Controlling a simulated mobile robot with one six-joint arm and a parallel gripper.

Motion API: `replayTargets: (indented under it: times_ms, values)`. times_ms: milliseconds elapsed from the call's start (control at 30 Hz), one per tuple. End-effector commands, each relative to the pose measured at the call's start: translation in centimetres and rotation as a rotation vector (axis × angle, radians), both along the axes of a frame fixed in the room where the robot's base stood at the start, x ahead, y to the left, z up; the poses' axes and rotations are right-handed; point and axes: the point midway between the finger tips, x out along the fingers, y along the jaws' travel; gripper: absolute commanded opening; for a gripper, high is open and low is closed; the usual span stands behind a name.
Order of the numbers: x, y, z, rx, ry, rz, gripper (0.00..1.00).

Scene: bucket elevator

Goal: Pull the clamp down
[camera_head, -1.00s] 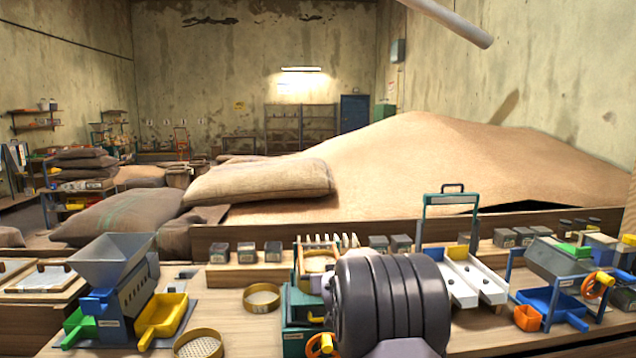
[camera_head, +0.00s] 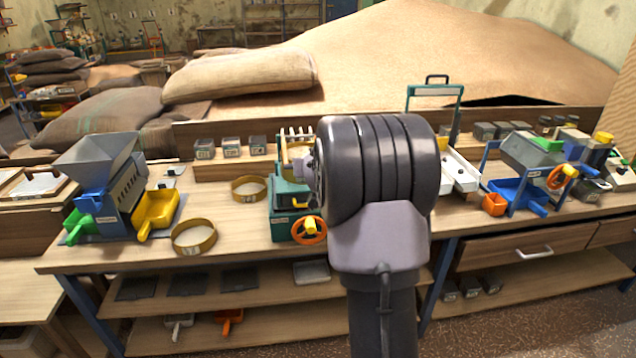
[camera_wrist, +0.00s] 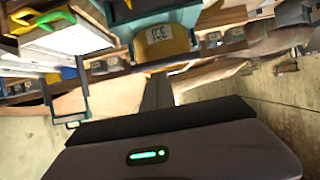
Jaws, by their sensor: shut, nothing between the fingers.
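A green bench machine (camera_head: 291,212) with an orange handwheel (camera_head: 309,230) and a yellow knob stands on the workbench, partly hidden by my arm. The clamp cannot be told apart for certain in either view. The wrist view is turned over and shows a teal machine part (camera_wrist: 150,20) holding a yellow-brown ring (camera_wrist: 166,42) with a printed label. My gripper (camera_wrist: 158,82) is shut and empty, its dark fingers pointing towards this ring. I cannot tell whether they touch it.
The workbench (camera_head: 240,240) also holds a blue and grey hopper mill (camera_head: 110,180), loose sieve rings (camera_head: 194,238), a white two-channel tray (camera_head: 460,170) under a teal frame and a blue-tray machine (camera_head: 530,180). Grain and sacks (camera_head: 240,82) lie behind.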

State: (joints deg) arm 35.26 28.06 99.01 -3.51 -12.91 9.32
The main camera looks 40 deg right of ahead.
Motion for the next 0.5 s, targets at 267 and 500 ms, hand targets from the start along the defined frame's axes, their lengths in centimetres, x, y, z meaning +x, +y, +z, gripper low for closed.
replayTargets:
  times_ms: [267,500]
  values:
    - [-4.4,2.9,-3.1,-0.003,-0.003,0.000,0.00]
    - [-5.7,3.7,-4.0,-0.005,-0.005,0.000,0.00]
